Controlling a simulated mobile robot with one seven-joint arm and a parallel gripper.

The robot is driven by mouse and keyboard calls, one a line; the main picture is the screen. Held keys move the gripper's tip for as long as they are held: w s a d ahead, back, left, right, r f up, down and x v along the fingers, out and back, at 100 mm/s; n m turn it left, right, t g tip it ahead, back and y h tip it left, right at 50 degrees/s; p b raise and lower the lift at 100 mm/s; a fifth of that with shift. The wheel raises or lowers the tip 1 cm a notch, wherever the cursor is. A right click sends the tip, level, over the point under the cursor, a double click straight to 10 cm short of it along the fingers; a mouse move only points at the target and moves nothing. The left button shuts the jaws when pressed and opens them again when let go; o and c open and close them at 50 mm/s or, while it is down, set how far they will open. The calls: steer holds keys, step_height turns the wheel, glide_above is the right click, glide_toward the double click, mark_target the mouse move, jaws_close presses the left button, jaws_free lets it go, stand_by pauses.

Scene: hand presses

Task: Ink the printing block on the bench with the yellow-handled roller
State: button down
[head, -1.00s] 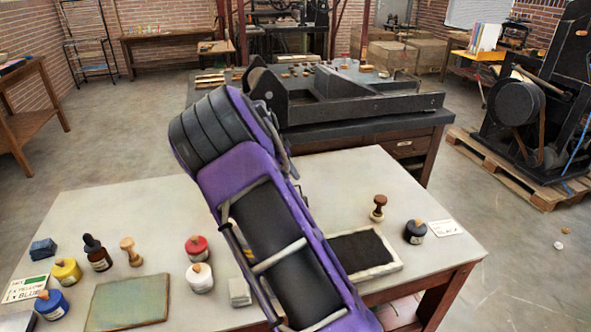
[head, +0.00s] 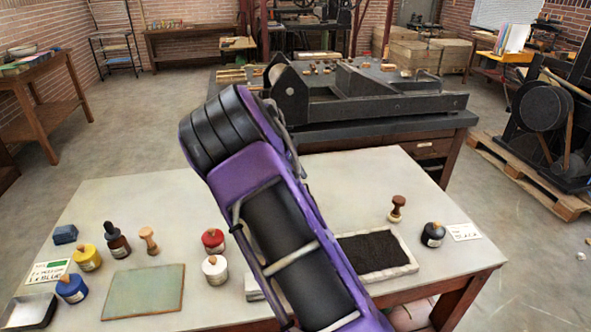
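My purple arm (head: 262,180) rises across the middle of the head view, over the bench (head: 190,200). My gripper is out of sight, so its state does not show. No yellow-handled roller can be made out. I cannot tell which thing is the printing block. A pale-rimmed tray (head: 411,267) with a dark, rough surface lies right of the arm, partly hidden by it. A flat greenish plate (head: 143,292) lies at the front left. A wooden-handled stamp (head: 148,240) stands behind the plate, and a darker one (head: 397,207) stands behind the tray.
Yellow (head: 88,258), blue (head: 72,289), red (head: 213,240), white (head: 215,268) and black (head: 433,235) jars stand on the bench. A dropper bottle (head: 116,241) is at left, a metal tray (head: 28,311) front left. A dark press (head: 350,96) stands behind.

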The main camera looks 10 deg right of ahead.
steer(key=shift+d, duration=3.2)
steer(key=shift+a+b, duration=0.35)
steer(key=shift+a, duration=3.25)
steer(key=shift+r, duration=0.1)
steer(key=shift+r+p, duration=1.45)
steer(key=shift+r, duration=1.05)
